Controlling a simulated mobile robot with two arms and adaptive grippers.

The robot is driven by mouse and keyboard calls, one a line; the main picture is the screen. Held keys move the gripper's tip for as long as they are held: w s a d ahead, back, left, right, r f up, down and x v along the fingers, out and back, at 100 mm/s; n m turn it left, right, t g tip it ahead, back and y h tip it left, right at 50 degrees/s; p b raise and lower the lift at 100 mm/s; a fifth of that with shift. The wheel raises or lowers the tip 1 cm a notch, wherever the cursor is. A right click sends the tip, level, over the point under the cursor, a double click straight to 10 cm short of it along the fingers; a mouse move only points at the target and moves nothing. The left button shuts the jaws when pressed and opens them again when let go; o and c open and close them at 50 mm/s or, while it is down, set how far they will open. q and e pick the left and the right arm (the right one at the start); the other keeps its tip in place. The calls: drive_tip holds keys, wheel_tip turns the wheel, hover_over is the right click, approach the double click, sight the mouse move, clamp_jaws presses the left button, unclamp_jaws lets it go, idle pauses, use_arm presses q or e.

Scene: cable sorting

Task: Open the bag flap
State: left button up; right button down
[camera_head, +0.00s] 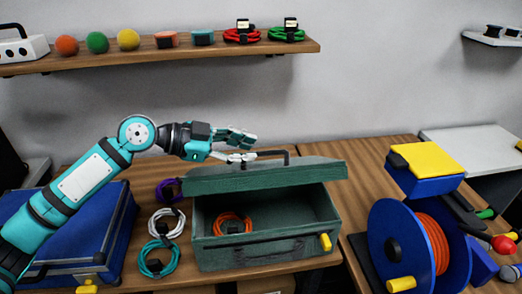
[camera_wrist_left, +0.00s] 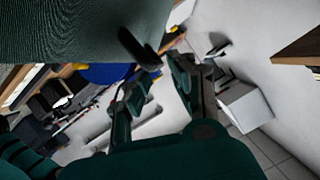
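The green bag (camera_head: 270,257) stands on the wooden table with its front towards me. Its flap (camera_head: 262,178) is raised above the opening, showing the dark inside and a coiled orange cable (camera_head: 232,223) there. A black handle (camera_head: 288,151) stands on the flap. My left gripper (camera_head: 252,148) is at the flap's upper left, its fingers apart, with the lower finger close to the top edge; contact is unclear. In the left wrist view the flap (camera_wrist_left: 70,30) fills the upper left, and the open gripper fingers (camera_wrist_left: 167,75) hold nothing visible. My right gripper is not in view.
A blue case (camera_head: 75,240) stands at left, with purple, white (camera_head: 166,222) and teal (camera_head: 158,258) cable coils beside the bag. A blue reel (camera_head: 390,240) with orange cable and a yellow-topped block (camera_head: 428,160) stand at right. A shelf (camera_head: 170,52) hangs above.

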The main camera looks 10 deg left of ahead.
sight(216, 173)
use_arm(q)
drive_tip(key=v, duration=0.7)
drive_tip(key=shift+s, duration=0.1)
